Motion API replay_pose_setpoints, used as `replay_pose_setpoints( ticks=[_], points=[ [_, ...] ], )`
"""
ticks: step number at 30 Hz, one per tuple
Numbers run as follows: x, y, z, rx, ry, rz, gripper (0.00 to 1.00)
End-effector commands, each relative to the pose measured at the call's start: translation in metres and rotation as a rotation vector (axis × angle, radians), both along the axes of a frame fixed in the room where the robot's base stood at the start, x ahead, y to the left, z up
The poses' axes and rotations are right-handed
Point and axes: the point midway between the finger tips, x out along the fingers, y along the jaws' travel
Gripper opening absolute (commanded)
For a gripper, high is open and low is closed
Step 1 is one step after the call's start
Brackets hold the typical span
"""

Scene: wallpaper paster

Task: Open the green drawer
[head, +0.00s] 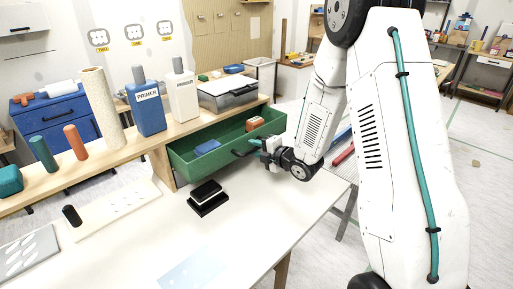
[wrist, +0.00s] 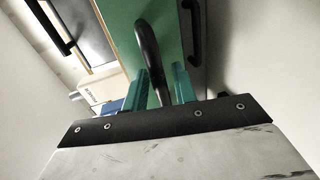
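The green drawer (head: 222,139) under the wooden shelf is pulled out, and its inside shows in the head view. A blue item (head: 207,147) and an orange-brown item (head: 255,124) lie in it. My gripper (head: 258,147) is at the drawer's front, by its black handle (head: 239,153). In the wrist view the curved black handle (wrist: 149,55) runs between my two teal fingers (wrist: 162,85), which stand close around it. The green front (wrist: 122,20) shows behind. Contact on the right finger's side is hard to see.
A black block (head: 207,194) lies on the white table in front of the drawer. Primer bottles (head: 148,110) and a grey case (head: 226,93) stand on the shelf above. The table (head: 240,225) is clear near its front right edge.

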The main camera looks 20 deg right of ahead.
Motion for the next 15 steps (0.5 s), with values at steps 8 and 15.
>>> replay_pose_setpoints(
  ticks=[8, 15],
  points=[
    [0.000, -0.008, 0.000, 0.000, -0.001, -0.012, 0.32],
    [-0.022, -0.016, 0.006, 0.001, -0.001, -0.013, 0.32]
  ],
)
